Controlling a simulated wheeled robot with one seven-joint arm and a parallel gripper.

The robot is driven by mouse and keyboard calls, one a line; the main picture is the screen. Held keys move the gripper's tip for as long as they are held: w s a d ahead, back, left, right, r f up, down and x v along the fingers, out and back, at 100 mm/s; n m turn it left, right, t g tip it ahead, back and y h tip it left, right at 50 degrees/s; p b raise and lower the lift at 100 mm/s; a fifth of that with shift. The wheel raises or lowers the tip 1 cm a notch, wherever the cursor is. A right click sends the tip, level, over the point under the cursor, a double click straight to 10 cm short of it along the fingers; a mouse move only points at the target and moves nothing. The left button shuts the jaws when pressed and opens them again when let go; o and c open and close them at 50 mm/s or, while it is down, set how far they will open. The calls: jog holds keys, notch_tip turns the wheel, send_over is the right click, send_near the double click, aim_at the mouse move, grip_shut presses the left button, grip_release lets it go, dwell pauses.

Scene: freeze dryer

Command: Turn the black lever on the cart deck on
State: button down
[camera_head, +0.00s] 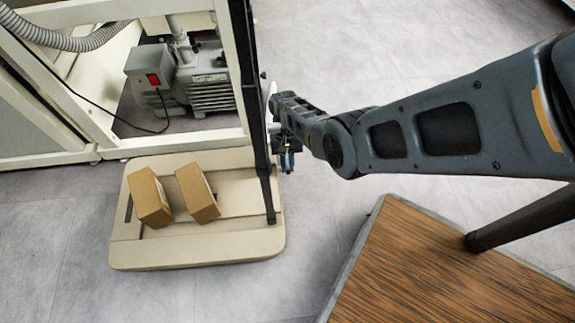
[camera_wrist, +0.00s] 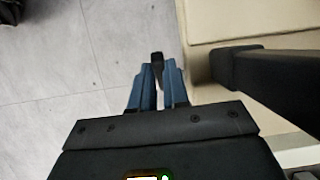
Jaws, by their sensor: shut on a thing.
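The cart deck (camera_head: 245,238) is a beige platform on the floor at the left in the head view. Its edge also shows at the top right of the wrist view (camera_wrist: 225,22). My gripper (camera_wrist: 157,72) has its blue fingers close together beside the deck edge. A small black piece, which looks like the black lever (camera_wrist: 156,57), shows between the fingertips, and the fingers are shut on it. The rest of the lever is hidden by the fingers. In the head view my gripper (camera_head: 288,158) is just right of the cart's black post, and the lever cannot be made out there.
The cart's black upright post (camera_head: 262,150) stands close to my gripper. Two cardboard boxes (camera_head: 150,197) (camera_head: 198,193) sit on the deck. A pump (camera_head: 208,85) with a red switch stands in a white frame behind. A wooden table (camera_head: 435,265) is at the lower right.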

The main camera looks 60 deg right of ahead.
jog(key=c, duration=1.4)
grip_release()
jog(key=p+v, duration=0.4)
jog(key=v, duration=0.3)
jog(key=shift+r, duration=0.3)
jog(key=shift+w+d, duration=0.1)
jog(key=shift+d, duration=0.05)
